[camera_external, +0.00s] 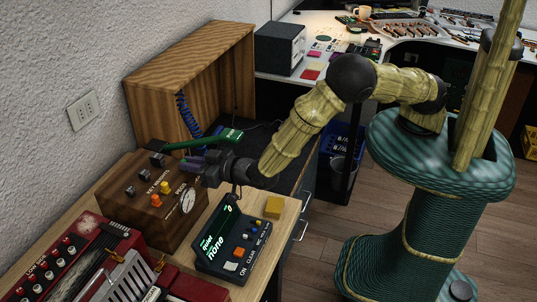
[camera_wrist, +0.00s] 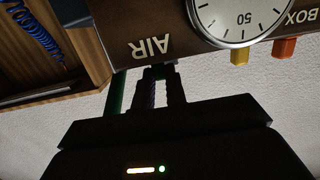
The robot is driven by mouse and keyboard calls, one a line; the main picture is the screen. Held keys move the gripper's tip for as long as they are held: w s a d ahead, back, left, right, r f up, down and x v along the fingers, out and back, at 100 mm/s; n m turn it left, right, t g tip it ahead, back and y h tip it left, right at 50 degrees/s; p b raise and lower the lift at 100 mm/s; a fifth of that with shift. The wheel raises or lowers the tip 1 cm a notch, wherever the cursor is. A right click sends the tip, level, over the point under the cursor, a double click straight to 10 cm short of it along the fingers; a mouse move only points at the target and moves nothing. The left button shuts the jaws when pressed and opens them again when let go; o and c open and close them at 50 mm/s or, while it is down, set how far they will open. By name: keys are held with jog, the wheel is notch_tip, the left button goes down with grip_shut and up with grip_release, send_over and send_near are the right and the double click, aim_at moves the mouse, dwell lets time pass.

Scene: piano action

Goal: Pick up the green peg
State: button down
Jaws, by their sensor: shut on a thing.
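My gripper (camera_external: 196,166) is in front of the wooden control box, pointing left. In the wrist view its fingers (camera_wrist: 160,85) are close together, around a narrow dark purplish thing (camera_external: 207,159); its shape is mostly hidden. A long dark green bar (camera_external: 195,143) extends behind the fingers in the external view. It is probably the green bar (camera_wrist: 115,93) to the left of the fingers in the wrist view. It appears beside the fingers, not between them. I cannot tell whether this bar is the green peg.
The wooden control box (camera_external: 142,200), with knobs and a dial (camera_wrist: 240,18), stands close to the fingers. A dark display unit (camera_external: 240,235) and yellow block (camera_external: 274,207) are nearby. A wooden hutch (camera_external: 175,75) stands behind, with a blue coiled cord (camera_external: 188,115).

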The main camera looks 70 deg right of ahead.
jog(key=shift+r, duration=0.6)
jog(key=s+b, duration=0.3)
jog(key=s, duration=1.5)
jog(key=shift+r, duration=0.15)
